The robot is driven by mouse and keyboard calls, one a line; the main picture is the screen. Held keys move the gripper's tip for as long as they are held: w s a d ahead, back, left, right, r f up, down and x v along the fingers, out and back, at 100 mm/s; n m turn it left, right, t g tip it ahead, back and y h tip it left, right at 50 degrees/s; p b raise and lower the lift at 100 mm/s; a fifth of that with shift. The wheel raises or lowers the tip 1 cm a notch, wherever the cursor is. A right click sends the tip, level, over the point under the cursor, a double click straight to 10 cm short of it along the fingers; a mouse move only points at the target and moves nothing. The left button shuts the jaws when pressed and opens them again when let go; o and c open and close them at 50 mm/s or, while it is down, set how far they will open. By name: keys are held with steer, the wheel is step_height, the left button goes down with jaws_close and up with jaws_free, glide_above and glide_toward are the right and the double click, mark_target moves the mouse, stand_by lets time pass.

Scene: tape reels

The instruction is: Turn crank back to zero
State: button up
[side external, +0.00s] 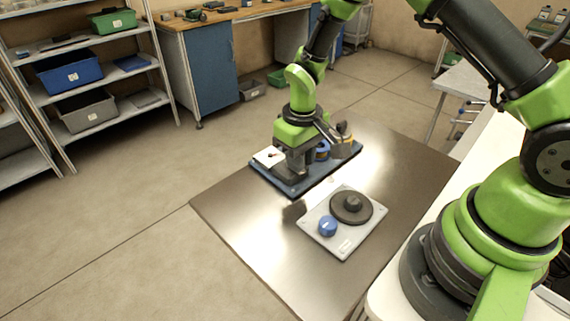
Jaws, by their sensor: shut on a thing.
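A blue base plate (292,187) lies near the far left edge of the dark table. It carries a white dial card (267,157) with a small red and dark mark, too small to read. A blue round part (322,151) shows on the plate behind my gripper, and a yellowish part (346,131) beyond it. My gripper (293,174) points down over the plate, just right of the dial card. It is shut on a part there that I take to be the crank; its fingers hide the grip and the crank's angle.
A light grey plate (345,249) with a black round disc (351,207) and a blue knob (327,226) lies nearer on the table (235,214). The table's front and right are clear. Shelves and a workbench stand well away.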

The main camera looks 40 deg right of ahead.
steer(key=shift+w+d, duration=0.1)
steer(key=shift+d, duration=0.45)
steer(key=shift+w+d, duration=0.35)
steer(key=shift+d, duration=0.3)
steer(key=shift+w+d, duration=0.4)
steer(key=shift+w, duration=0.25)
